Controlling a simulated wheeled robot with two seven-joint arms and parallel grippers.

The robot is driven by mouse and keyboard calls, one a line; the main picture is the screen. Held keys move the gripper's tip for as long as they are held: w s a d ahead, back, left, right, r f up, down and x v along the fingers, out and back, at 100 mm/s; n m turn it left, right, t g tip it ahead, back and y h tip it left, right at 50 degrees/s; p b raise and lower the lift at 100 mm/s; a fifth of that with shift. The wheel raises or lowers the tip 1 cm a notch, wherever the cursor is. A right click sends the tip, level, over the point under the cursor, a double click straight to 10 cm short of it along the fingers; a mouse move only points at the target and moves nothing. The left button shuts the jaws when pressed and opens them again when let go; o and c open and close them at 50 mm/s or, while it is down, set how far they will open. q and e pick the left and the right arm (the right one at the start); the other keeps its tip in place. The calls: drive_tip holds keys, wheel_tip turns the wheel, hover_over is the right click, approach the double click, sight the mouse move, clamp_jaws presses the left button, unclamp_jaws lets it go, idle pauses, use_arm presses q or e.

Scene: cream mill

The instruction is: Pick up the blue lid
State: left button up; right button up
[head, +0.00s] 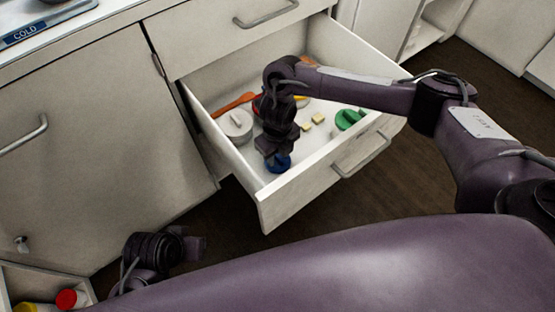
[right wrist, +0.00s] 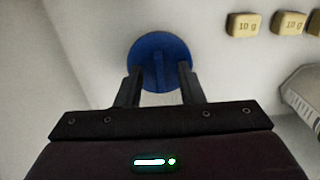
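The blue lid (head: 278,163) lies in the front corner of the open drawer (head: 262,208). In the right wrist view the lid (right wrist: 158,48) is a round blue disc with a narrow raised grip across its middle. My right gripper (right wrist: 159,82) is open, reaching down over the lid, with its two fingers apart on either side of the grip. I cannot tell whether they touch it. In the head view the right gripper (head: 277,155) hides part of the lid. My left gripper (head: 192,247) is low at the left, outside the drawer, and its fingers are unclear.
The drawer also holds a white round lid (head: 236,124), an orange utensil (head: 232,105), a green lid (head: 348,119) and small yellow blocks marked 10 g (right wrist: 243,24). The drawer's walls stand close to the blue lid. A lower-left container holds a red item (head: 69,299) and a yellow item (head: 24,308).

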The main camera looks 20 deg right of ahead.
clamp_jaws()
drive_tip(key=shift+r, duration=0.1)
idle(0.3)
